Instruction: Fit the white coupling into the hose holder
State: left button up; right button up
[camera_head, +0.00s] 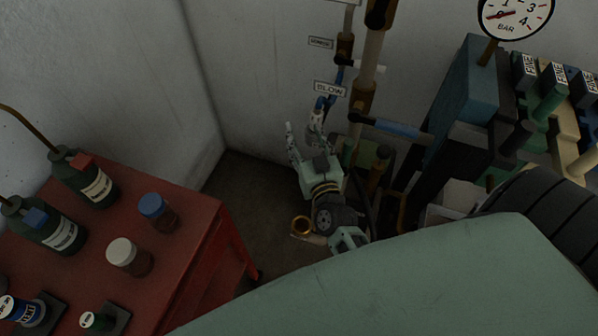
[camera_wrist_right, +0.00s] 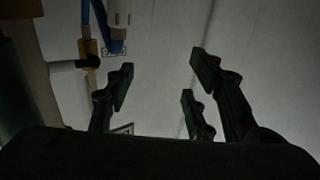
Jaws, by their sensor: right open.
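My right gripper (camera_head: 303,120) reaches up beside the pipework, fingers spread. In the right wrist view the gripper (camera_wrist_right: 160,85) is open, with nothing between its fingers. A white cylindrical piece (camera_wrist_right: 118,12), possibly the white coupling, shows at the top of that view, beyond the fingers and apart from them. I cannot make out the coupling for certain in the head view. My left gripper is not in view.
Vertical pipes (camera_head: 368,60) with a blue-handled valve (camera_head: 390,128) and a BLOW label (camera_head: 330,89) stand close to the right gripper. A red cabinet (camera_head: 190,215) with bottles and jars is at left. A blue box (camera_head: 466,85) and a pressure gauge (camera_head: 514,14) are at right.

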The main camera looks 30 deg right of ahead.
jog(key=s+a+n+y+b, duration=0.2)
jog(key=s+a+y+b, duration=0.2)
jog(key=s+a+b, duration=0.5)
jog(key=s+r+b, duration=0.1)
jog(key=s, duration=0.2)
jog(key=shift+s+n+t, duration=0.3)
jog(key=shift+f, duration=0.15)
